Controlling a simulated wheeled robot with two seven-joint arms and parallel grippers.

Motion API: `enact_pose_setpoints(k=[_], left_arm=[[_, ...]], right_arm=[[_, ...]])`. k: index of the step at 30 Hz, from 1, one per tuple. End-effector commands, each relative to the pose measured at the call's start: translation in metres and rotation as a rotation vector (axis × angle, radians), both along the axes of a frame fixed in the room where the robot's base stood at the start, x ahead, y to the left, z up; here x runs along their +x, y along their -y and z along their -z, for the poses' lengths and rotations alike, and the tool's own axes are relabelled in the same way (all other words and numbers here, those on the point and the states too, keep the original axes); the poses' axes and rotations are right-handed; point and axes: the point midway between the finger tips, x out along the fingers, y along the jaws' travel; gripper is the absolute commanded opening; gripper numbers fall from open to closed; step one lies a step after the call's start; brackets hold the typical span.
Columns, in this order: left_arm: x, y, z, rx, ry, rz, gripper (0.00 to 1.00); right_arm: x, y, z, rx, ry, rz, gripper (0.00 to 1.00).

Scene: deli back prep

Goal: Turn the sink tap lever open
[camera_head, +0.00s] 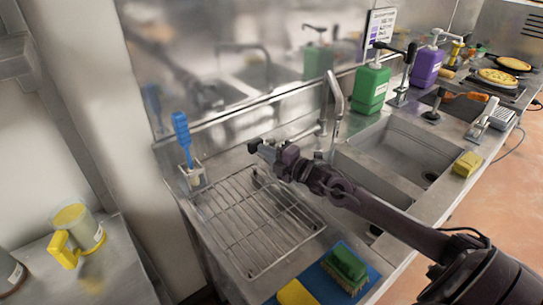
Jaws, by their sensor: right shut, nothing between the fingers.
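The metal sink tap (336,98) stands behind the sink (405,150), with its curved spout upright. Its lever is hard to make out; the tap's lower part is close behind my right wrist. My right arm reaches in from the lower right, across the front of the tap. My right gripper (257,146) is shut and empty, left of the tap and above the back of the wire drying rack (250,215). I cannot tell whether any part of the arm touches the tap. My left gripper is out of view.
A blue brush (182,135) stands in a holder left of the rack. Green (371,88) and purple (426,66) pump bottles stand right of the tap. A yellow sponge (467,163) lies right of the sink. A green brush (345,268) lies on a blue mat in front.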

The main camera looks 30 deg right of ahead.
Motion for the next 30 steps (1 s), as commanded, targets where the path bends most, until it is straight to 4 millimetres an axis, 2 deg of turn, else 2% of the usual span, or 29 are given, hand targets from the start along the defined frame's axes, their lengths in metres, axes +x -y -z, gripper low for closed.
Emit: enact_pose_setpoints(k=[11,16,19,21,30], left_arm=[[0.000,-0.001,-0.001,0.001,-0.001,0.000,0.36],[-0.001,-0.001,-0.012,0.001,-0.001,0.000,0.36],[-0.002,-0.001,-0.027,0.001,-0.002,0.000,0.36],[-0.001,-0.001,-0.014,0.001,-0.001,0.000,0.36],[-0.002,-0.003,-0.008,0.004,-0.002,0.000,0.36]], right_arm=[[0.001,-0.004,-0.005,0.009,0.006,-0.007,0.00],[-0.005,-0.001,-0.008,0.011,0.004,-0.007,0.00],[-0.017,0.005,-0.009,0.009,0.002,-0.006,0.00],[-0.027,0.009,0.001,0.005,0.002,-0.008,0.00],[-0.072,0.023,0.001,0.004,-0.002,-0.004,0.00]])
